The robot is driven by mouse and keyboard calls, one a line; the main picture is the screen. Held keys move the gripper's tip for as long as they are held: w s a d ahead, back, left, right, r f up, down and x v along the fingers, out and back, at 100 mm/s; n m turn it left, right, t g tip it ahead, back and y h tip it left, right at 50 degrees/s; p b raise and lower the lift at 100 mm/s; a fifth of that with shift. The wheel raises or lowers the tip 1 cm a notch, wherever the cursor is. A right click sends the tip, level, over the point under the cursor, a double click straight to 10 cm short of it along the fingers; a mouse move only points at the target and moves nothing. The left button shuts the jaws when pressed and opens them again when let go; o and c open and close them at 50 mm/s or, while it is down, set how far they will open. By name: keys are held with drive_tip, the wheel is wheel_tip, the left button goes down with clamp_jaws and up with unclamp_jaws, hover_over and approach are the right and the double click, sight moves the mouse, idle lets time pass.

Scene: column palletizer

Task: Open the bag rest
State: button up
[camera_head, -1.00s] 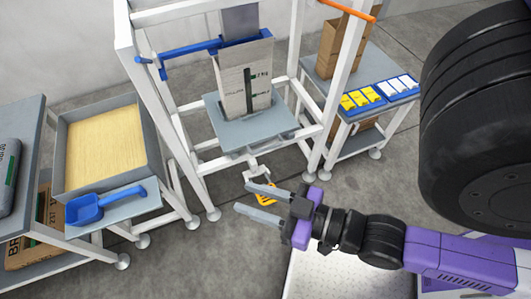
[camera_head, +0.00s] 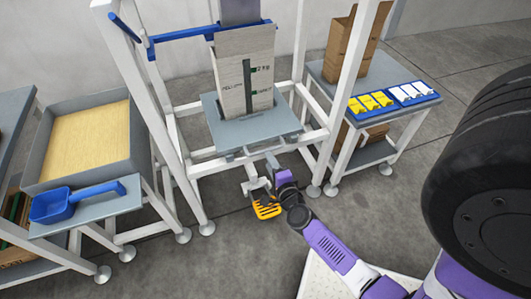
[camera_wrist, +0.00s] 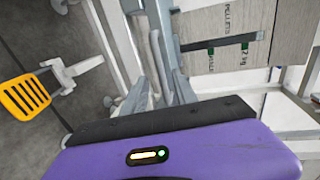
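The bag rest (camera_head: 252,127) is a flat grey plate in the white frame, level under a paper bag (camera_head: 246,85) with dark green marks. The bag stands upright on it and also shows in the wrist view (camera_wrist: 235,22). My gripper (camera_head: 272,165) is just below the front edge of the bag rest, beside the grey bracket there. In the wrist view my gripper's grey fingers (camera_wrist: 167,68) point toward the front of the rest. They overlap grey parts there, so I cannot tell their gap or whether they touch anything.
A yellow slotted pedal (camera_head: 267,209) on a grey arm is low beside my gripper. White frame posts (camera_head: 160,125) stand either side. A tray of yellow grain (camera_head: 90,145) and a blue scoop (camera_head: 75,202) are left. A side table with labels (camera_head: 392,98) is right.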

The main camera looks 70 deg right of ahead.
sight(264, 152)
drive_tip(key=b+x, duration=0.1)
drive_tip(key=x, duration=0.6)
drive_tip(key=shift+w+d, duration=0.1)
drive_tip(key=shift+w, duration=0.05)
clamp_jaws()
drive_tip(key=shift+f, duration=0.1)
idle(1.1)
